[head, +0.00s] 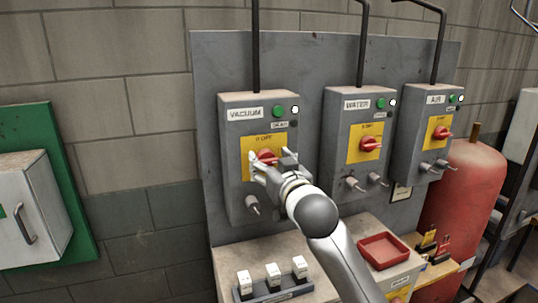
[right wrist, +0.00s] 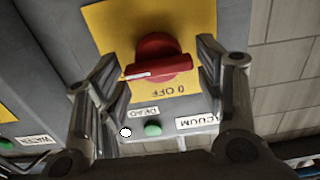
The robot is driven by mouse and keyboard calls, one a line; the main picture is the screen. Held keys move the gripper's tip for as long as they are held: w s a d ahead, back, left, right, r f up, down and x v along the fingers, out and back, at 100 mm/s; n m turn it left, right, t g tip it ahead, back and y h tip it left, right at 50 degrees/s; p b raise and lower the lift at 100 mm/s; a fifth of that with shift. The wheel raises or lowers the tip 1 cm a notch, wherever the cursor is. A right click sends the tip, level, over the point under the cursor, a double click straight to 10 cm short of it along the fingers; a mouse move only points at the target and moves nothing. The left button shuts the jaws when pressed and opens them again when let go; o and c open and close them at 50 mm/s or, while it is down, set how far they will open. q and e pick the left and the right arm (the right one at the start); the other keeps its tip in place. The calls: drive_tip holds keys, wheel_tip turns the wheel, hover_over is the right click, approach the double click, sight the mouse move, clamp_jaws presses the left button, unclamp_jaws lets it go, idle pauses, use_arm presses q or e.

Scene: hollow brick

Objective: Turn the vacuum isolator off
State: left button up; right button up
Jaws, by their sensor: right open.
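The vacuum isolator (head: 232,165) is the leftmost grey box on the panel, labelled VACUUM. Its red rotary handle (head: 267,155) sits on a yellow plate marked 0 OFF. The right wrist view shows the box upside down. There the red handle (right wrist: 160,57) lies about level, its white pointer line to the left, away from the 0 OFF mark at the plate's lower edge. My right gripper (head: 273,163) is open in front of the handle. In the wrist view its fingers (right wrist: 160,68) stand either side of the handle, with gaps visible. My left gripper is out of view.
The water isolator (head: 340,140) and air isolator (head: 415,125) stand to the right. Below are a red tray (head: 383,251), a rack of white tags (head: 276,289) and padlocks (head: 432,243). A red cylinder (head: 463,200) stands at right, a white cabinet (head: 35,210) at left.

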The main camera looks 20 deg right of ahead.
drive_tip(key=shift+w, duration=0.5)
drive_tip(key=c, duration=0.7)
drive_tip(key=shift+c, duration=0.2)
